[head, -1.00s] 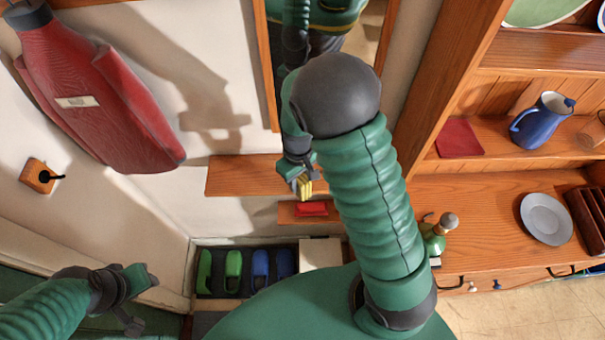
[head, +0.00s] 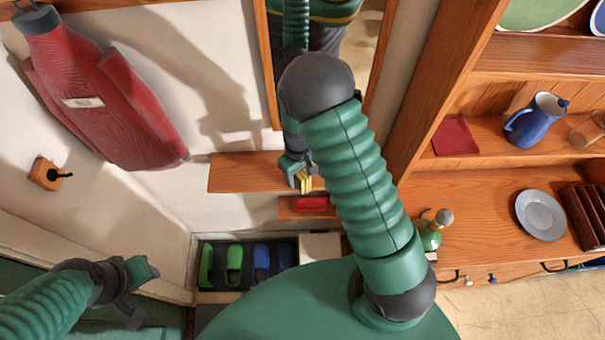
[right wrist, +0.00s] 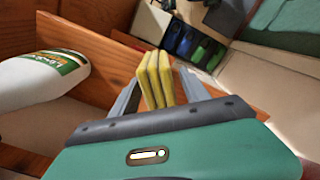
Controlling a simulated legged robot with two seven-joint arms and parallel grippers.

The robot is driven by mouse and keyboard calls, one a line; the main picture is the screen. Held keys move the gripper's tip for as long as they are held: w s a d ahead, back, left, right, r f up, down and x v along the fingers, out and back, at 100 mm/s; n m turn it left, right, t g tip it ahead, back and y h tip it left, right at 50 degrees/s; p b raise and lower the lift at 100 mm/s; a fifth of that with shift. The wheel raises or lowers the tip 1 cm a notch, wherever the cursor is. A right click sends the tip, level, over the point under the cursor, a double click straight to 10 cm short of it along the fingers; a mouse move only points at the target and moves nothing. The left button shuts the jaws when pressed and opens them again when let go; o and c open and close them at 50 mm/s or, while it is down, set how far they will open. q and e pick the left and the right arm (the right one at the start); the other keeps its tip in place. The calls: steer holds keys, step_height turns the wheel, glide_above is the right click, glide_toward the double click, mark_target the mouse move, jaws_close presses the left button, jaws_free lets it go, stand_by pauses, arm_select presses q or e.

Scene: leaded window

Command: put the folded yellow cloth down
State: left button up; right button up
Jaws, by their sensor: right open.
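The folded yellow cloth (head: 304,182) is at the small wooden shelf below the mirror. In the right wrist view the cloth (right wrist: 156,80) stands on edge, its folded layers showing, between the two grey fingers. My right gripper (head: 299,172) is open around it, with a gap visible beside the cloth. Whether the cloth's lower edge rests on the shelf (head: 240,172) is hard to tell. My left gripper (head: 140,292) is open and empty at the lower left, far from the cloth.
A red item (head: 311,203) lies on a lower small shelf. Green and blue slippers (head: 234,264) stand in a box below. A red garment (head: 105,100) hangs at the left. A white labelled bottle (right wrist: 42,80) lies close in the wrist view. A dresser (head: 480,205) stands right.

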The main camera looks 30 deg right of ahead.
steer(key=shift+f, duration=0.1)
steer(key=shift+b, duration=0.3)
steer(key=r, duration=0.1)
steer(key=r+b, duration=0.2)
steer(key=shift+w+a+r, duration=0.1)
steer(key=shift+w+r, duration=0.05)
steer(key=shift+w, duration=0.15)
step_height(320, 180, up, 13)
steer(key=b, duration=0.2)
steer(key=s+a+f+t, duration=0.1)
steer(key=s+a+f, duration=0.1)
steer(key=s, duration=0.3)
steer(key=s+a+f+m+t, duration=0.1)
steer(key=s+a+f, duration=0.2)
steer(key=s+a, duration=0.2)
steer(key=shift+s+a+f+t, duration=0.2)
steer(key=shift+t, duration=0.2)
